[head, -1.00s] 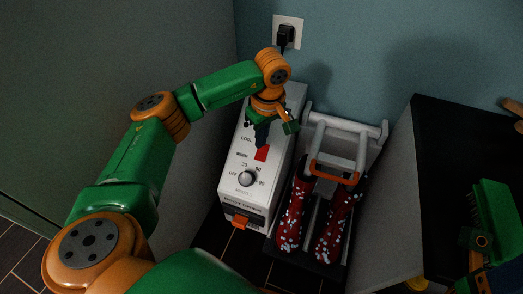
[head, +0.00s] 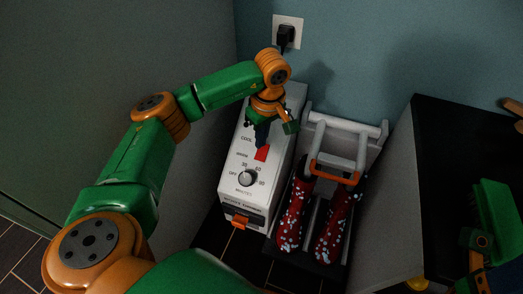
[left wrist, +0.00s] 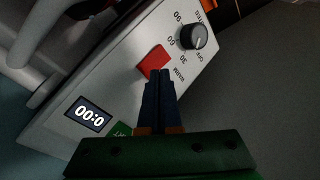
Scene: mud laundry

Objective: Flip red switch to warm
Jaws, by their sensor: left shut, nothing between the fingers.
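The red switch (head: 262,153) is on the sloping top panel of a white boot dryer (head: 262,197), between the printed words COOL and WARM. It also shows in the left wrist view (left wrist: 152,60), just beyond my fingertips. My left gripper (head: 262,143) is shut and empty, pointing down at the COOL-side end of the switch. In the left wrist view its dark blue fingers (left wrist: 160,73) lie together and overlap the switch's near edge. I cannot tell whether they touch it or which way it is tilted.
A black-and-grey dial (head: 246,178) sits below the switch, and a 00:0 display (left wrist: 88,116) is on the panel. Red spotted boots (head: 293,213) stand on a rack right of the dryer. A dark-topped cabinet (head: 440,150) is further right. A plug (head: 285,35) is in the wall.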

